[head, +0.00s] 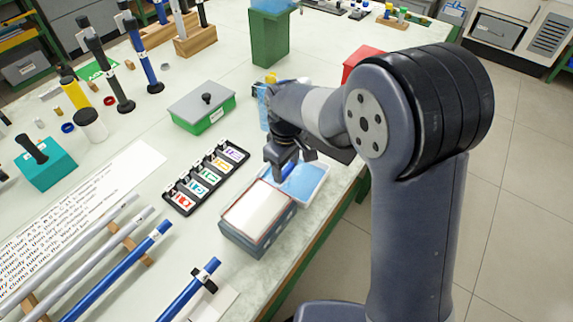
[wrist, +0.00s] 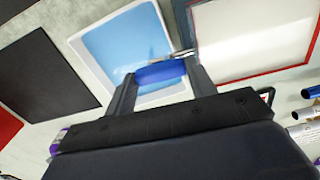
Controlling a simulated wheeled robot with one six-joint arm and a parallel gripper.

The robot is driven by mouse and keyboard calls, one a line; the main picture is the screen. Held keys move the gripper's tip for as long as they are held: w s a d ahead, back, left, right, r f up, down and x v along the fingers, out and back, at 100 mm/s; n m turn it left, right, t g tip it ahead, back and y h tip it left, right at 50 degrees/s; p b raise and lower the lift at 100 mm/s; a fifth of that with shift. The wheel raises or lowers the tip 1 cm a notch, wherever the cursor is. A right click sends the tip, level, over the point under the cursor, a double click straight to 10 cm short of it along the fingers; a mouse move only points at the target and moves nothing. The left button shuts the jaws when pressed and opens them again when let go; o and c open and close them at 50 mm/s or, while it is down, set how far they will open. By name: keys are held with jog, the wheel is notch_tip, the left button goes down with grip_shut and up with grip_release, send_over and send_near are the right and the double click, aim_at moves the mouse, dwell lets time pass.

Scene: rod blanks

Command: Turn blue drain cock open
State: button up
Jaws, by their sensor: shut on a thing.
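The blue drain cock (wrist: 161,72) shows in the wrist view as a short blue handle lying crosswise between my fingers. A small metal piece sits beside its upper right end, near the white-topped box (wrist: 250,35). My gripper (wrist: 160,78) is shut on the blue handle, with one finger at each end. In the head view my gripper (head: 284,168) points down between the box (head: 255,240) and the tray of blue liquid (head: 322,172). Only a bit of blue shows by the fingers there; the cock's body and outlet are mostly hidden.
A black rack of coloured labelled slots (head: 207,178) lies left of the box. A grey-lidded green box (head: 202,105) stands behind it. Blue and grey rods (head: 120,270) lie at front left. The table edge (head: 318,240) is close on the right.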

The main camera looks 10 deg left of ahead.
aim_at(287, 168)
jog(key=shift+n, duration=0.3)
jog(key=o, duration=1)
notch_tip(287, 168, up, 8)
jog(key=p, duration=0.6)
jog(key=shift+w, duration=0.1)
jog(key=shift+d, duration=0.1)
